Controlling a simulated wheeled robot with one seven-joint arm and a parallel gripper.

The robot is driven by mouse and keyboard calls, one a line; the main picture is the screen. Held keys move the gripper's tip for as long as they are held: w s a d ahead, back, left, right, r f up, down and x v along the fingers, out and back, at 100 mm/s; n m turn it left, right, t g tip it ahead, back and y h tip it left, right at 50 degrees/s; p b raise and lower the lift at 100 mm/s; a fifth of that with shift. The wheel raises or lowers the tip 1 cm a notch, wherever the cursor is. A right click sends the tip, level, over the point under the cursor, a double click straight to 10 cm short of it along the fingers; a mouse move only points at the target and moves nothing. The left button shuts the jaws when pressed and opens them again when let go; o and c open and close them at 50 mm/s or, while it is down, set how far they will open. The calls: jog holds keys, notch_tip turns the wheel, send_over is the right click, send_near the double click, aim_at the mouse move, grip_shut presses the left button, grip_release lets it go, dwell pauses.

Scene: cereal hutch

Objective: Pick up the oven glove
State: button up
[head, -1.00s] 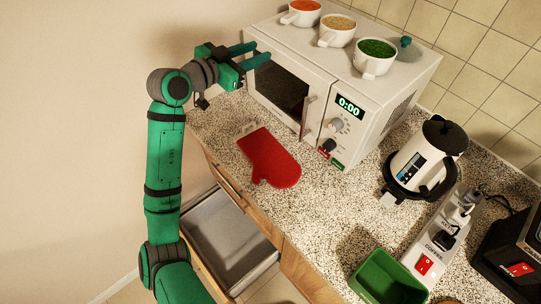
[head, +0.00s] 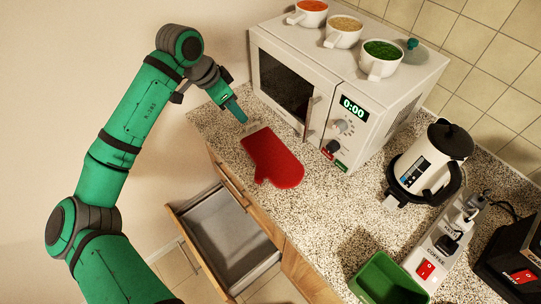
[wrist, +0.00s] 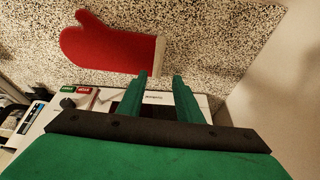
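The red oven glove (head: 272,158) lies flat on the speckled counter in front of the microwave, its pale cuff end toward the back left. It also shows in the wrist view (wrist: 108,45), with its cuff just beyond my fingertips. My gripper (head: 239,116) is above the counter near the cuff end, pointing down, and does not touch the glove as far as I can tell. In the wrist view my gripper (wrist: 160,76) has its two green fingers apart with nothing between them.
The white microwave (head: 345,105) stands behind the glove, with cups of soup (head: 382,60) on top. An open drawer (head: 222,228) juts out below the counter edge. A kettle (head: 430,160), a power strip (head: 440,240) and a green bin (head: 385,280) are at right.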

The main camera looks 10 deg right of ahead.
jog(key=shift+s+d+x, duration=0.1)
jog(key=shift+d+x, duration=0.05)
jog(key=shift+x, duration=1.7)
jog(key=shift+s+d+x, duration=0.15)
jog(key=shift+d+x, duration=0.05)
jog(key=shift+x, duration=1.7)
jog(key=shift+r, duration=0.15)
grip_shut()
